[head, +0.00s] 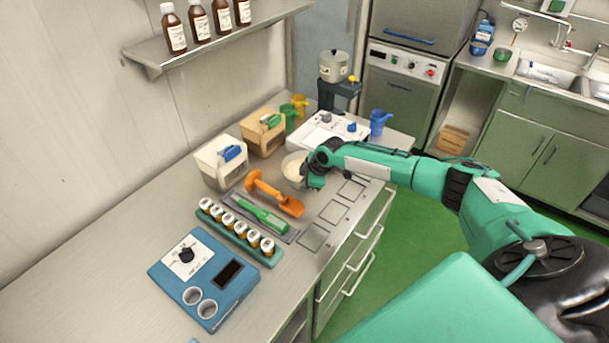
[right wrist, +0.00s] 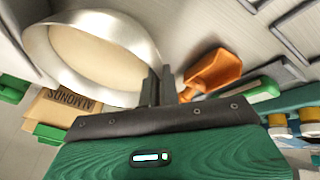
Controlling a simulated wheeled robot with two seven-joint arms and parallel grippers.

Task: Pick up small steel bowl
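The small steel bowl (head: 293,170) is round and shiny with a pale cream inside. It is at the far part of the counter in the head view, partly behind my right gripper (head: 312,180). In the right wrist view the bowl (right wrist: 148,42) fills the upper left. The two dark fingers of my right gripper (right wrist: 157,86) are close together at the bowl's near rim and look shut on its wall. Whether the bowl's base touches the counter cannot be told. My left gripper is not in view.
An orange scoop (head: 273,193) and a green-handled tool (head: 262,214) lie close in front of the bowl. A rack of small jars (head: 238,236) and a blue device (head: 205,279) are nearer. Bins (head: 222,165), a white scale (head: 330,132) and a blue jug (head: 378,121) stand around.

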